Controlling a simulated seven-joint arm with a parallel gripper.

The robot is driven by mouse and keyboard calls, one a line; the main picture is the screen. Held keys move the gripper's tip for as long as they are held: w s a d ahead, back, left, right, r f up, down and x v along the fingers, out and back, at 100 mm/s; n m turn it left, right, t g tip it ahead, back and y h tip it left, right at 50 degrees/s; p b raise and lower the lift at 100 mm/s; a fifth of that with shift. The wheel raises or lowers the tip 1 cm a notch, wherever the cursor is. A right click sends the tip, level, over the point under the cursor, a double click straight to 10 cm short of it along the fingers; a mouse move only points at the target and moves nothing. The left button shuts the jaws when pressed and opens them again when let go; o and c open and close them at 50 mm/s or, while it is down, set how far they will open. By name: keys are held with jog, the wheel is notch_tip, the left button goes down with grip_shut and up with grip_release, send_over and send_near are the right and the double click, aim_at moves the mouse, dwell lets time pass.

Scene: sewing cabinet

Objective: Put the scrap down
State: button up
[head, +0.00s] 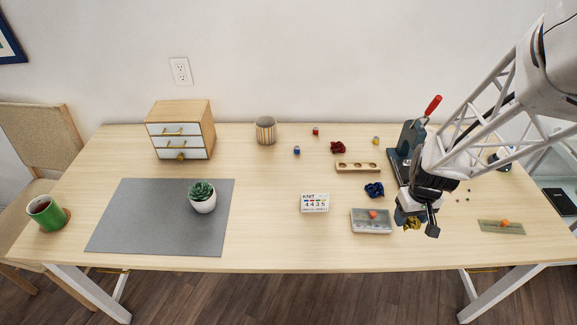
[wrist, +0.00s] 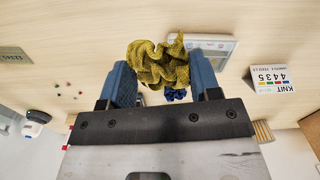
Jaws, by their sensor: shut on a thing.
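My gripper (head: 416,221) is shut on a crumpled mustard-yellow scrap (head: 411,224) near the front right of the table (head: 270,240). In the wrist view, the scrap (wrist: 158,65) bulges out between the two blue fingers of my gripper (wrist: 160,78). In the head view the gripper hides part of the scrap, and I cannot tell whether it touches the table. A dark blue scrap (head: 374,190) and a dark red scrap (head: 338,148) lie farther back to the left.
A grey clear-topped box (head: 371,228) stands just left of my gripper. A KNIT 4435 card (head: 315,203) is beyond it. A blue press with a red handle (head: 410,137) and a holed wooden block (head: 357,168) stand behind. A flat green card (head: 502,228) lies right.

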jog(key=w+a+n, duration=0.2)
jog(key=w+a, duration=0.2)
jog(key=a, duration=0.4)
jog(key=w+a+n, duration=0.2)
jog(key=w+a, duration=0.3)
jog(key=a, duration=0.4)
jog(key=shift+a+r+n, duration=0.15)
jog(key=shift+n, duration=0.25)
jog(key=a+n, duration=0.1)
jog(key=a, duration=0.5)
jog(key=w+a+n, duration=0.1)
jog(key=a, duration=0.5)
jog(key=a+n, duration=0.2)
jog(key=a, duration=0.4)
jog(key=shift+w, duration=0.2)
jog(key=s+a+n, duration=0.2)
jog(key=s+a, duration=0.3)
jog(key=a, duration=0.6)
jog(key=s+a+n, duration=0.3)
jog(key=s+a, duration=0.1)
jog(key=a, duration=0.6)
jog(key=s+a+n, duration=0.2)
jog(key=s+a, duration=0.3)
jog(key=a, duration=0.6)
jog(key=f, duration=0.4)
jog(key=shift+w+f, duration=0.25)
jog(key=shift+f, duration=0.5)
send_over(136, 222)
jog(key=shift+f, duration=0.75)
